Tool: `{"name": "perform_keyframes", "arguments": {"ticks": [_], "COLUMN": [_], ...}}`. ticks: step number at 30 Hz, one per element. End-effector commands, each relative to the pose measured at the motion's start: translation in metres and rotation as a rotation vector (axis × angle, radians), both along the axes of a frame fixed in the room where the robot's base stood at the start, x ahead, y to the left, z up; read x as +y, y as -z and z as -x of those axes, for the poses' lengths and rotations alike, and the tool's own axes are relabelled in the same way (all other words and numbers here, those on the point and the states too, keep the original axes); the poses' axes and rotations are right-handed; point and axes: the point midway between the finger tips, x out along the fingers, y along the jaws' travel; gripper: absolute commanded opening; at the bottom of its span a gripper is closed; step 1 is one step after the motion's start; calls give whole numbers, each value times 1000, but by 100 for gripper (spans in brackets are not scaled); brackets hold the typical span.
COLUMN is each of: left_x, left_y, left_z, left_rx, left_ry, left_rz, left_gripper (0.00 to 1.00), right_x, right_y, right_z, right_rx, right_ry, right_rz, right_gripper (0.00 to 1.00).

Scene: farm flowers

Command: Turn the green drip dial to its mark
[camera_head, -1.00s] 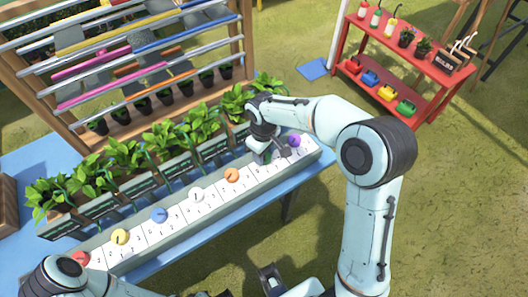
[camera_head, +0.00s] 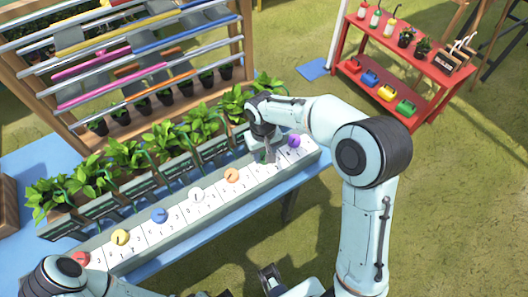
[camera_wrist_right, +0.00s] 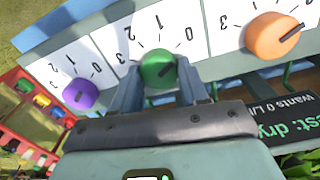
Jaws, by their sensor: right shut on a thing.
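The green drip dial (camera_wrist_right: 157,69) sits on the white numbered panel in the right wrist view. My right gripper (camera_wrist_right: 158,88) is shut on it, with one finger on each side. In the head view my right gripper (camera_head: 263,156) is at the panel, between the orange dial (camera_head: 232,175) and the purple dial (camera_head: 294,141), and largely hides the green dial.
White, blue, yellow and red dials follow leftward along the same long panel box (camera_head: 225,205), on a blue table (camera_head: 170,268). Leafy plants (camera_head: 160,140) stand close behind it. A red shelf (camera_head: 430,65) stands at the upper right, apart from the table.

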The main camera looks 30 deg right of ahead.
Motion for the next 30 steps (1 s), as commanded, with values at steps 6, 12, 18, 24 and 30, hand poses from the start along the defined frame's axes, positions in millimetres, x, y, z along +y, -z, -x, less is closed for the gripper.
{"name": "perform_keyframes", "arguments": {"ticks": [6, 12, 18, 24, 30], "left_x": [0, 0, 0, 0, 0], "left_y": [0, 0, 0, -2, -7], "left_z": [0, 0, 0, 0, -2], "left_rx": [0, 0, 0, -1, -3], "left_ry": [0, 0, 0, 0, 0], "left_rz": [0, 0, 0, 0, 0], "left_gripper": [0, 0, 0, 0, 0], "right_x": [0, 0, 0, 0, 1], "right_y": [-1, -1, 0, -12, -53], "right_z": [0, 0, 0, -1, -1], "right_rx": [-2, -2, -1, -3, -6], "right_ry": [4, 4, 2, 2, 2], "right_rz": [-1, -1, 0, -1, -1], "right_gripper": [13, 70, 70, 70, 70]}}
